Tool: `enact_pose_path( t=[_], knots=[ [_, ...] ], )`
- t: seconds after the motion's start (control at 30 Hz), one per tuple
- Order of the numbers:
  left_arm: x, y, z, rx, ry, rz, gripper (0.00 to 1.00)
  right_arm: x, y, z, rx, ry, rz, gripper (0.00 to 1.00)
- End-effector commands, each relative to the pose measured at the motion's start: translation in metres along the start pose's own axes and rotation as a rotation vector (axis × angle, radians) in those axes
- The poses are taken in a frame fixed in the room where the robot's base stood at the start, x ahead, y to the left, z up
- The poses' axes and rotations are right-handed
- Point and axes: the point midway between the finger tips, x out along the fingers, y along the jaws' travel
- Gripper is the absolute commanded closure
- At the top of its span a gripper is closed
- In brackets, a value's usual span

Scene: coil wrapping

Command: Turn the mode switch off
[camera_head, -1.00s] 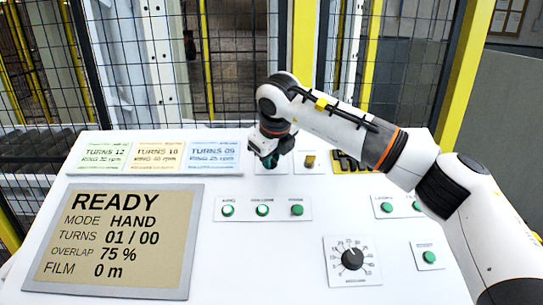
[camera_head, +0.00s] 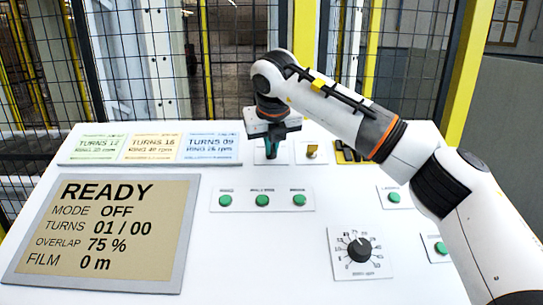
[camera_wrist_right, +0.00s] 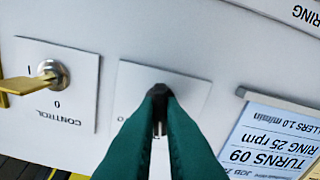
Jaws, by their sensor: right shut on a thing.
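The mode switch sits on a white plate (camera_wrist_right: 187,88) on the panel. Its knob is mostly hidden between my fingers, with a dark piece of it showing. My right gripper (camera_wrist_right: 159,95) has its green fingers shut on the switch from above. In the head view the right gripper (camera_head: 271,150) is at the same plate, at the back of the panel. The display (camera_head: 102,235) reads READY, MODE OFF, TURNS 01 / 00. My left gripper is not in view.
The control key switch (camera_wrist_right: 48,76) is beside the plate. Three job cards (camera_head: 211,148) lie to the left in the head view. Green buttons (camera_head: 262,200) and a black dial (camera_head: 360,249) are nearer. A mesh fence (camera_head: 225,60) stands behind the panel.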

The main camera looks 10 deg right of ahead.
Motion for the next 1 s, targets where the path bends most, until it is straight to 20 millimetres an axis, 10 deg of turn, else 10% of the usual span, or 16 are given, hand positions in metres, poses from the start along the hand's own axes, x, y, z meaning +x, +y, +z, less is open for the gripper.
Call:
enact_pose_path(
  t=[0.97, 1.0],
  knots=[
    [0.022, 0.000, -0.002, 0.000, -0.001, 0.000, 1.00, 0.004, -0.002, 0.003, 0.238, -0.013, 0.022, 1.00],
    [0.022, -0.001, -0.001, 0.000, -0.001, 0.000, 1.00, 0.004, -0.002, 0.003, 0.238, -0.013, 0.023, 0.88]
  ],
)
